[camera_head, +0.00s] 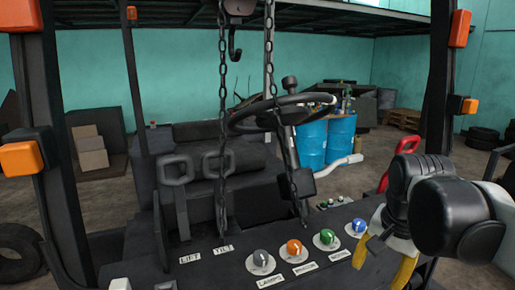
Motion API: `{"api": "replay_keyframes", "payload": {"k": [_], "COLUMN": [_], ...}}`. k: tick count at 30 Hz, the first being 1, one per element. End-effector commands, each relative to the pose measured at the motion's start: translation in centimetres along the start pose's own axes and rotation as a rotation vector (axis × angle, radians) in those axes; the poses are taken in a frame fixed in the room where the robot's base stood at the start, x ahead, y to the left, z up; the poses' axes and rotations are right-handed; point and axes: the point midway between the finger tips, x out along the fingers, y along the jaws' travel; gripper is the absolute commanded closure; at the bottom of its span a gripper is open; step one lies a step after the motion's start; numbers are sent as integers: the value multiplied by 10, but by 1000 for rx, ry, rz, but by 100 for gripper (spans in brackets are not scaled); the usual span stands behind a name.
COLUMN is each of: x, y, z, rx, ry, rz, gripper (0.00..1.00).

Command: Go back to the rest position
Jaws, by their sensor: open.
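My gripper (384,267) hangs at the right of the head view, on the near right side of the control panel (225,270). It points downward and is open. Its yellow fingers stand apart, with nothing visible between them. Parts of the fingers are hidden by the gripper body and the lower picture edge. The nearest knob, a blue one (359,227), shows just left of the gripper. I cannot tell how high the fingertips are above the panel.
The panel also bears a grey knob (261,260), an orange knob (294,248) and a green knob (327,239). Two looped levers (177,170) stand behind it. Chains (222,120) hang in front of the seat. A red handle (400,150) rises behind my arm. Dark posts flank both sides.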

Motion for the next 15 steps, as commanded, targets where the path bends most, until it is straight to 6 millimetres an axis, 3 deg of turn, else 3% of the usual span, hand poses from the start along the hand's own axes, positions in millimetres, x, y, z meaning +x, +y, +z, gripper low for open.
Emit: {"api": "replay_keyframes", "payload": {"k": [1,9,15], "x": [28,145,199], "y": [4,23,32], "z": [15,91,123], "rx": [-54,-466,-673], "ry": [23,223,343], "rz": [-19,-134,-174], "gripper": [44,44,44]}}
